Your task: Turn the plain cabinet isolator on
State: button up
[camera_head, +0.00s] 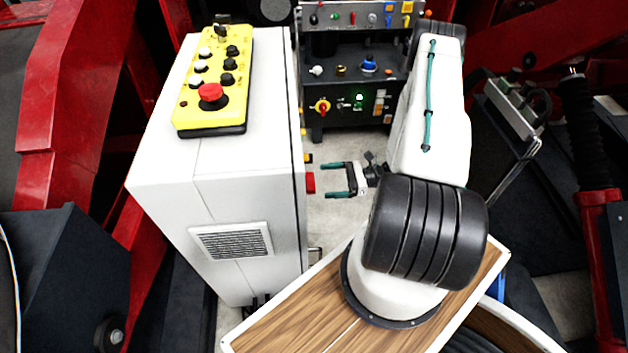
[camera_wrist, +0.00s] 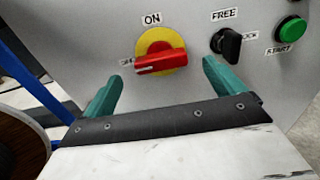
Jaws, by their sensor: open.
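The isolator's red handle (camera_wrist: 160,64) sits on a yellow disc (camera_wrist: 152,40) on the grey cabinet face in the wrist view. The handle lies nearly level, its left end at a label partly hidden by it; the ON label (camera_wrist: 152,19) is above the disc. In the head view the handle (camera_head: 310,182) juts from the right side of the pale cabinet (camera_head: 160,160). My gripper (camera_head: 323,179) is open, its teal fingers pointing at the handle. In the wrist view, the fingers (camera_wrist: 161,72) stand left and right of the handle, apart from it.
A black FREE/LOCK knob (camera_wrist: 228,43) and a green START button (camera_wrist: 291,30) are right of the isolator. A yellow pendant (camera_head: 213,80) lies on the cabinet top. Red frames stand on both sides.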

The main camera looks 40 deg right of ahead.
aim_at(310, 183)
jog(key=shift+x, duration=2.5)
jog(key=c, duration=1)
jog(key=shift+d, duration=0.1)
jog(key=shift+m, duration=0.4)
jog(key=shift+w+d+f+m, duration=0.1)
jog(key=shift+w+f+m, duration=0.05)
jog(key=shift+m, duration=4.15)
jog(key=shift+w+d+f+m, duration=0.1)
jog(key=shift+m, duration=4.2)
